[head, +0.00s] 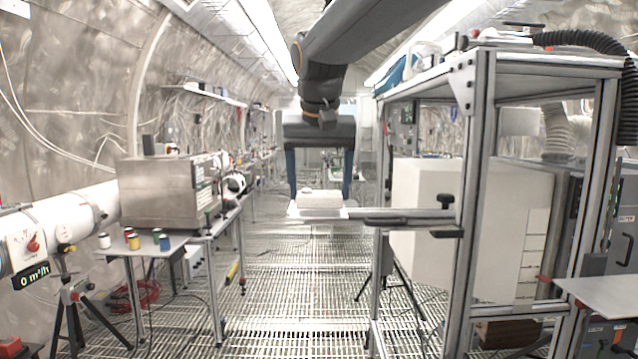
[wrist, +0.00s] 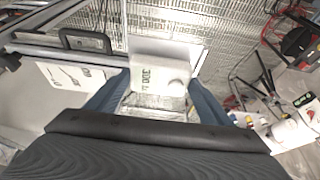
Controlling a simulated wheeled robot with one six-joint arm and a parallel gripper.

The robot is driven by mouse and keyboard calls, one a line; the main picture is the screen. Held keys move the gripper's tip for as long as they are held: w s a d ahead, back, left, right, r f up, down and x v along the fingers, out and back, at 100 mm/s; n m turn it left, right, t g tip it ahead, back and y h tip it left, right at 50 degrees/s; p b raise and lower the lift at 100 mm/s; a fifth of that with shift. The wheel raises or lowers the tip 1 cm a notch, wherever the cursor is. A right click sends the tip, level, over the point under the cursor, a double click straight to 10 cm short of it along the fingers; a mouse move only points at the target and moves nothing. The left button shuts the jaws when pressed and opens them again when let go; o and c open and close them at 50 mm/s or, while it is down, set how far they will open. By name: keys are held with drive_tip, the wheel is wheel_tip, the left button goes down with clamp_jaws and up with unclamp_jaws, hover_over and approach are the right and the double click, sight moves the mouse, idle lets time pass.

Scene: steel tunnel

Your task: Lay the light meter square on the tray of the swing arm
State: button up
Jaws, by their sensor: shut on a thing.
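The light meter (head: 320,198) is a small white box with a round feature on top. In the wrist view the light meter (wrist: 160,78) shows dark print, between my two blue fingers. My gripper (head: 320,190) points down and is shut on it. The pale tray (head: 312,213) is directly beneath, at the end of the swing arm (head: 405,217), which reaches left from the right-hand frame. The meter looks at or just above the tray; I cannot tell whether they touch. Its underside is hidden, and its exact squareness to the tray is unclear.
A bench with a steel box (head: 165,190) and small jars (head: 132,240) is on the left. Tripod legs (head: 395,285) stand below the arm. The grated aisle (head: 285,300) between is clear.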

drive_tip(key=shift+f, duration=0.4)
idle(0.4)
drive_tip(key=o, duration=1.2)
